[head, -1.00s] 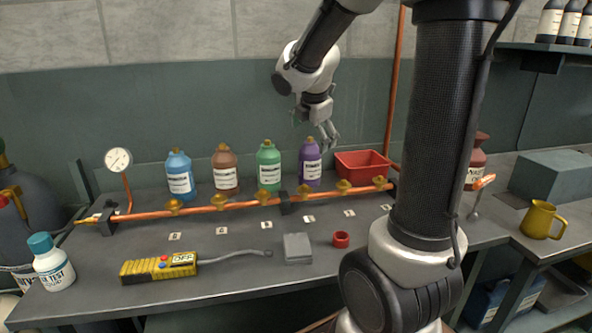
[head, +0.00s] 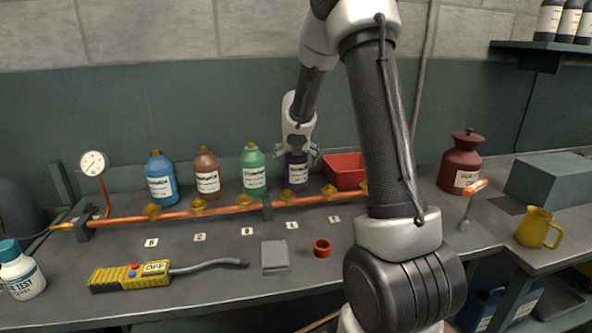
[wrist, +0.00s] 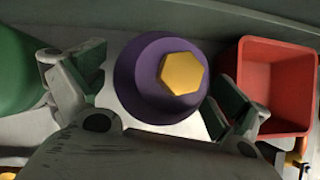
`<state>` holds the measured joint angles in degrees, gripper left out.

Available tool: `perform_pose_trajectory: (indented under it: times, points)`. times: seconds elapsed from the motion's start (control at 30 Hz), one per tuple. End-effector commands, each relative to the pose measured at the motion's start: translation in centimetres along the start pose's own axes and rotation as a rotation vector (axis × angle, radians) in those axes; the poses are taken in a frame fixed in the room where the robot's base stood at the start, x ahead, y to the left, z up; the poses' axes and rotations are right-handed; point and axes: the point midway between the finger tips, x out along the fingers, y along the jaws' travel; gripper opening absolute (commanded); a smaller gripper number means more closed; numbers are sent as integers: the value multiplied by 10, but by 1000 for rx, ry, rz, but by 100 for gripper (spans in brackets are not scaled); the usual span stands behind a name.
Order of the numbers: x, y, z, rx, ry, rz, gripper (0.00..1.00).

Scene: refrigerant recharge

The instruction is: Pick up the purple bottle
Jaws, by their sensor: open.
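The purple bottle (head: 296,172) stands upright on the bench behind the orange pipe, at the right end of a row of bottles. Its cap is hidden by my gripper in the head view. In the wrist view, the purple bottle (wrist: 137,82) shows from above with its yellow hexagonal cap (wrist: 184,73). My gripper (head: 297,156) is over the bottle's top. In the wrist view, my gripper's open fingers (wrist: 158,90) lie on either side of the bottle, with light gaps visible near both fingers. Whether either finger touches it cannot be told.
The green bottle (head: 252,170) is close on the left, also in the wrist view (wrist: 18,72). The red bin (head: 345,172) is close on the right. The orange pipe (head: 222,209) with yellow valves runs in front. Brown (head: 207,176) and blue (head: 161,180) bottles stand farther left.

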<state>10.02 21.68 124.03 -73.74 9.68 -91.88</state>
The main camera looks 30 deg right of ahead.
Motion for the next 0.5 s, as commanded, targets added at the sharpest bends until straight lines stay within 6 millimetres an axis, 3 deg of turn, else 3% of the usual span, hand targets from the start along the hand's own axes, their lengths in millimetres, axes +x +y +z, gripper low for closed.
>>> perform_pose_trajectory:
  times: [0.4,0.5]
  points:
    - [11,0,-1,1,1,1,99]
    - [11,0,-1,1,1,1,80]
